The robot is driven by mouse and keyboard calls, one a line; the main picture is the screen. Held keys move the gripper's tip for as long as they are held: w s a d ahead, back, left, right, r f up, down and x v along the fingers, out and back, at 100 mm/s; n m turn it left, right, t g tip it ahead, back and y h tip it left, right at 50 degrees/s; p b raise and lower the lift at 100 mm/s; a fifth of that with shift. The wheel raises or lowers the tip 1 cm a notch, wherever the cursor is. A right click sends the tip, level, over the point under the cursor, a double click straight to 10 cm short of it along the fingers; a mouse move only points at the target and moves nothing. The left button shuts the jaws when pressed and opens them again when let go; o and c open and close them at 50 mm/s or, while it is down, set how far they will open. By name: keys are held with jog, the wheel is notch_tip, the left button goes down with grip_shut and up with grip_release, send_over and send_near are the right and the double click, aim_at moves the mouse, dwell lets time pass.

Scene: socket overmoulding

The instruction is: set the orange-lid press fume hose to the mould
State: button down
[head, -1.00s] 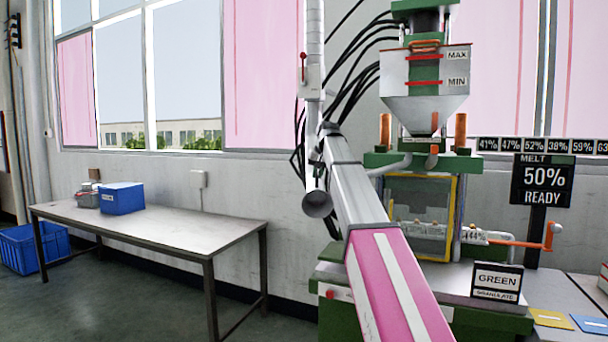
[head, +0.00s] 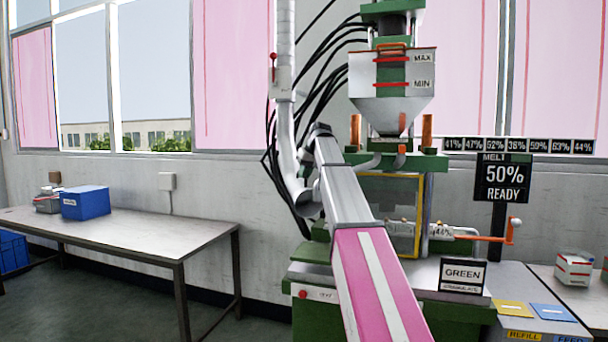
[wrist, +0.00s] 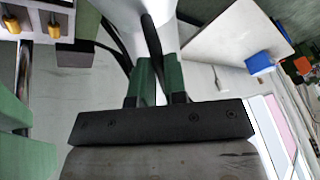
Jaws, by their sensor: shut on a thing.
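The fume hose (head: 285,130) is a pale grey pipe with a red lever, coming down from above left of the press. Its lower end bends right and passes behind my arm, so its mouth is hidden. The green press (head: 430,160) carries a hopper with an orange lid (head: 392,46). The mould area lies behind a yellow-framed guard (head: 421,215), partly covered by my arm. In the wrist view my gripper (wrist: 152,75) has its green fingers shut at the white hose (wrist: 150,20). In the head view the fingers are hidden.
A melt sign (head: 502,183) and a "GREEN" granulate sign (head: 463,275) stand right of my arm. Black cables (head: 320,85) hang behind the hose. A table (head: 130,232) with a blue box (head: 85,203) stands at left, its middle clear.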

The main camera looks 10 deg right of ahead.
jog(key=c, duration=1.2)
grip_release()
jog(key=shift+d, duration=0.3)
jog(key=shift+o, duration=0.2)
jog(key=v, duration=1)
jog(key=shift+r, duration=0.4)
